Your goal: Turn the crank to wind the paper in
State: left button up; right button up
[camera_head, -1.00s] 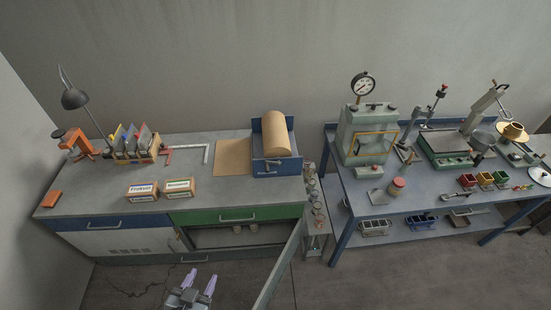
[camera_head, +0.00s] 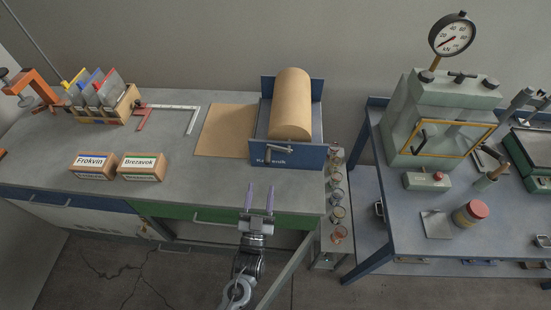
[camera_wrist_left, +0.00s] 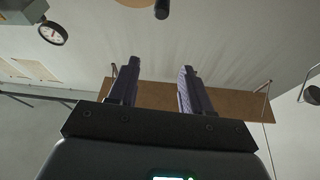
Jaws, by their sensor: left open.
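The blue paper-roll stand (camera_head: 291,156) stands on the left bench and holds a thick roll of brown paper (camera_head: 291,100). A sheet of paper (camera_head: 224,131) lies flat on the bench to the left of the stand. The small crank (camera_head: 269,154) is on the front face of the stand. My left gripper (camera_head: 260,192) is open and empty in front of the bench's front edge, below the crank in the picture and apart from it. Its two purple fingers also show in the left wrist view (camera_wrist_left: 158,75). My right gripper is not in view.
The right bench holds a press with a gauge (camera_head: 451,36). Jars stand on a narrow rack (camera_head: 334,210) between the benches.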

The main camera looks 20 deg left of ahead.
aim_at(268, 158)
pick_arm(q)
jog(key=w+b, duration=0.1)
jog(key=w, duration=0.3)
jog(key=w+a+b, duration=0.1)
jog(key=w, duration=0.3)
jog(key=w+a+f, duration=0.1)
jog(key=w, duration=0.3)
jog(key=shift+a+f+b, duration=0.1)
jog(key=shift+a+b, duration=0.05)
jog(key=shift+b, duration=0.25)
jog(key=shift+w+a+r, duration=0.1)
jog(key=shift+w+r, duration=0.1)
jog(key=shift+w, duration=0.2)
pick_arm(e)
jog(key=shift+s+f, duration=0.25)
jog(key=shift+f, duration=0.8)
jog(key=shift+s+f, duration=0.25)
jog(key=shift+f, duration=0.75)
pick_arm(q)
jog(key=shift+c, duration=0.3)
grip_shut()
